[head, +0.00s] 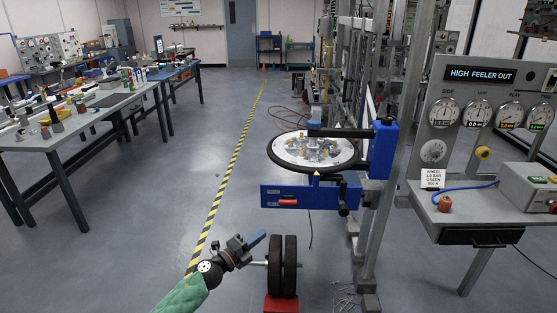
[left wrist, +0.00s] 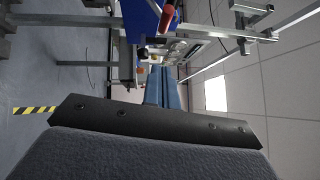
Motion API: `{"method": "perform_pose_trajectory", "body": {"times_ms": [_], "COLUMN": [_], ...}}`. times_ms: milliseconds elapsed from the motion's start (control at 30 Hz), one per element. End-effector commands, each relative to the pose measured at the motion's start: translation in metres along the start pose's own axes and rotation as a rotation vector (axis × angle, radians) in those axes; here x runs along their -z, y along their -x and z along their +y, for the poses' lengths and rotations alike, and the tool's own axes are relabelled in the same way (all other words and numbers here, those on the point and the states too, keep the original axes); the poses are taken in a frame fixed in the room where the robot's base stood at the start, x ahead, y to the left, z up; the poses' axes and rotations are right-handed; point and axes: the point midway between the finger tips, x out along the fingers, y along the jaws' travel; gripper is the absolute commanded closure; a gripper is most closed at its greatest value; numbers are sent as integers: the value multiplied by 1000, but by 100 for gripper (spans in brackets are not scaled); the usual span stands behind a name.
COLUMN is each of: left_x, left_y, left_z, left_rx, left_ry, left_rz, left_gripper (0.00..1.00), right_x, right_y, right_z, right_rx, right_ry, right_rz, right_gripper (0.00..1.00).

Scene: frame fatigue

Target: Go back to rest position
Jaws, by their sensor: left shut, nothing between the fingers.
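My left gripper (head: 257,240) reaches in from the bottom left of the head view, at the end of my green-sleeved arm. Its blue fingers are together with nothing between them, and they also show in the left wrist view (left wrist: 163,88). The gripper is beside a pair of black wheels (head: 283,265), to their upper left, and below the blue fixture. My right gripper does not show in either view.
A blue fixture (head: 285,197) with a round disc (head: 315,150) is mounted on a metal frame. A gauge panel (head: 490,110) stands at the right. Cluttered workbenches (head: 75,130) are at the left. The floor around the yellow-black stripe (head: 236,152) is open.

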Motion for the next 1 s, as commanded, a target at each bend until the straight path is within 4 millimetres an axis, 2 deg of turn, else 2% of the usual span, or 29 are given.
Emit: {"method": "perform_pose_trajectory", "body": {"times_ms": [133, 267, 400, 500, 567, 600, 667, 767, 867, 1000], "left_x": [-23, -58, -101, -126, -134, -135, -132, -108, -74, -16], "left_y": [1, 9, 28, 43, 54, 64, 81, 116, 148, 190], "left_z": [2, 8, 16, 25, 36, 48, 70, 118, 160, 209], "left_rx": [-10, -20, -41, -60, -81, -103, -147, -249, -349, -486], "left_ry": [39, 160, 327, 463, 559, 629, 736, 925, 1075, 1252], "left_rz": [-119, -312, -543, -707, -804, -868, -965, -1115, -1220, -1326], "left_gripper": [100, 100, 100, 100, 100, 100, 100, 100, 100, 100], "right_x": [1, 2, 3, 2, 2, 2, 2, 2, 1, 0], "right_y": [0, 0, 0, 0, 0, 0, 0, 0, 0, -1], "right_z": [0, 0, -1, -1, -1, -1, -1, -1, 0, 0], "right_rx": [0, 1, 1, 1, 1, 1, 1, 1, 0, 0], "right_ry": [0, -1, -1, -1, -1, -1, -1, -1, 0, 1], "right_rz": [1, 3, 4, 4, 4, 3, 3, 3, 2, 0], "right_gripper": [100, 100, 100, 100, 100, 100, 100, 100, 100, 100]}}
